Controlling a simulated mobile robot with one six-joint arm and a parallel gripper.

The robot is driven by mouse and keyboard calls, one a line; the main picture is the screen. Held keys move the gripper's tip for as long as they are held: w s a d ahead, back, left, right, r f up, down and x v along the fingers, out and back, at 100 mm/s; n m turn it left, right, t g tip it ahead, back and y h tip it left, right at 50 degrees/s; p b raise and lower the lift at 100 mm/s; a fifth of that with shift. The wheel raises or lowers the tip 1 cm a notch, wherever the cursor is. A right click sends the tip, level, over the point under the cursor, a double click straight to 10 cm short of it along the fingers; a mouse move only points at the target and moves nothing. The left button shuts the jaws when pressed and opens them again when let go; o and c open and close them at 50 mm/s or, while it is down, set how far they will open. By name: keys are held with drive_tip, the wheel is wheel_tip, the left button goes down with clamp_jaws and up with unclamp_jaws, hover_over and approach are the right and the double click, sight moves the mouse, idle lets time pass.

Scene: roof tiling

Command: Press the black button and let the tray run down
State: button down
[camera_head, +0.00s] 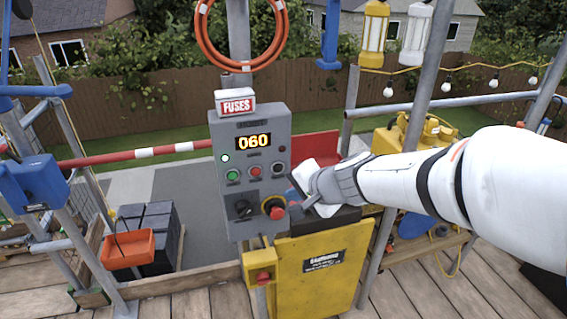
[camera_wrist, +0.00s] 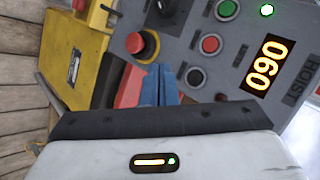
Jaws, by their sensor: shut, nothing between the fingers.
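A grey hoist control box (camera_head: 225,150) shows an orange "060" display (camera_head: 253,142). The black button (camera_head: 278,169) is to the right of the red one; it also shows in the wrist view (camera_wrist: 195,77). My gripper (camera_head: 291,200) is just below and right of the black button. I cannot tell whether the fingertips touch the panel. An orange tray-like container (camera_head: 128,249) sits at lower left; I cannot tell whether it is the hoist's tray.
The panel also carries a green button (camera_head: 233,174), a red button (camera_head: 255,171), a black rotary knob (camera_head: 243,208) and a red emergency knob (camera_head: 274,208). A yellow cabinet (camera_head: 310,275) stands below. Scaffold poles (camera_head: 382,220) stand close to my arm.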

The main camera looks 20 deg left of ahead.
sight(278, 168)
drive_tip(key=w+a+p, duration=0.1)
drive_tip(key=w+a, duration=0.2)
drive_tip(key=w, duration=0.3)
drive_tip(key=shift+a, duration=0.35)
drive_tip(key=shift+w, duration=0.1)
idle(1.7)
drive_tip(key=shift+w+a, duration=0.2)
drive_tip(key=shift+w, duration=0.2)
